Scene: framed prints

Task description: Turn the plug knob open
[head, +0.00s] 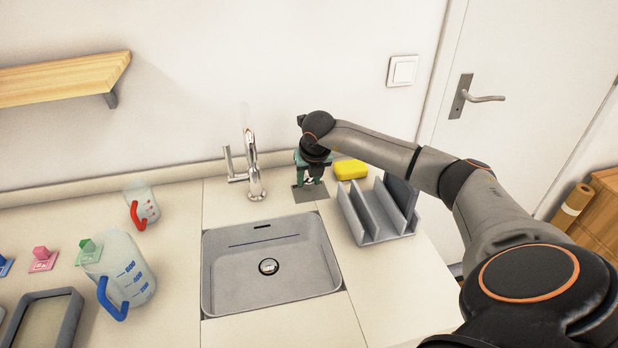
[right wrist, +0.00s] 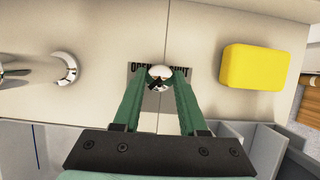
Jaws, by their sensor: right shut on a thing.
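The plug knob (right wrist: 160,76) is a round, shiny metal knob with a dark mark on top. It sits on a grey plate (head: 303,194), which also shows in the right wrist view (right wrist: 133,70). The plate's lettering reads OPEN at left and seems to read SHUT at right, partly covered. My right gripper (head: 310,180), with green fingers, points down over the plate and is shut on the knob. In the right wrist view its fingertips (right wrist: 159,78) lie on either side of the knob. The dark mark's exact direction is hard to tell. My left gripper is out of view.
A sink (head: 225,290) with a drain is in front of the plate, and a tap (head: 250,160) stands to its left. A yellow sponge (head: 351,169) and a grey slotted rack (head: 372,236) are close on the right. Measuring jugs (head: 130,275) stand farther left.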

